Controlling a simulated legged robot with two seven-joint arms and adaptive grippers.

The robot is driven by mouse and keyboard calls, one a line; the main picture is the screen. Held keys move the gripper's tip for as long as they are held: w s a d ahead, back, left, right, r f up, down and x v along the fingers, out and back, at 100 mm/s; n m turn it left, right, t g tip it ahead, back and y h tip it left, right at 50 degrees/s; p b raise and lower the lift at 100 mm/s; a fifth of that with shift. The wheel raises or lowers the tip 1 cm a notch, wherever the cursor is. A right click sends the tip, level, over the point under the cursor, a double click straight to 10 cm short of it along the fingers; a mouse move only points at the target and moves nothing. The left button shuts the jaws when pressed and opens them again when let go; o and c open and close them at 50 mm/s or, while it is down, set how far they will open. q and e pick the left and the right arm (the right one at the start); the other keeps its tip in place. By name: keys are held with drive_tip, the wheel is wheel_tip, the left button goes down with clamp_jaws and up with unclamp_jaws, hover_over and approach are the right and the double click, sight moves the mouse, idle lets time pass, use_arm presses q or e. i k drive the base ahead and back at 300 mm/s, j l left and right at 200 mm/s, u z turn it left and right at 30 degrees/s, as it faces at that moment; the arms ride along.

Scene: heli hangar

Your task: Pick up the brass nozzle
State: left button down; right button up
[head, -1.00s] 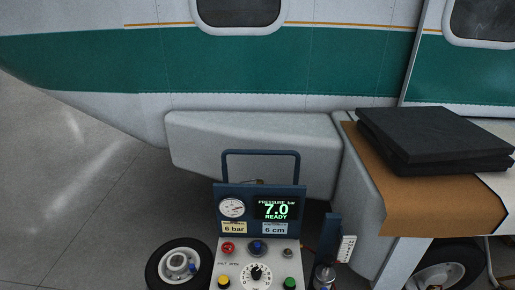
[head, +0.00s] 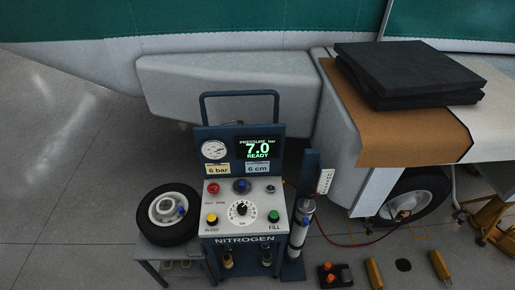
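No brass nozzle can be made out for certain. A thin red hose (head: 345,244) runs from the right side of the blue nitrogen cart (head: 244,240) toward the aircraft wheel (head: 412,197). A small, unclear fitting (head: 404,214) shows at the wheel's lower part; I cannot tell if it is the nozzle. The cart's display (head: 258,149) reads pressure 7.0 bar, READY. Below it are a black dial (head: 242,209), a yellow BLEED button (head: 212,219) and a green FILL button (head: 273,216). Neither of my grippers is in view.
A loose wheel (head: 152,213) lies on a low grey stand left of the cart. Black folded pads (head: 405,75) lie on a brown mat (head: 375,140) over the aircraft's sponson. Yellow blocks (head: 374,273) and a dark tray (head: 333,275) are on the floor. The floor at left is clear.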

sight(401, 214)
drive_tip(key=z, duration=1.75)
drive_tip(key=i+l+u, duration=0.2)
drive_tip(key=i+l, duration=0.2)
drive_tip(key=i+l+u, duration=0.15)
drive_tip(key=i+l, duration=0.25)
drive_tip(key=i+l+u, duration=0.2)
drive_tip(key=i+l, duration=0.15)
drive_tip(key=l, duration=0.3)
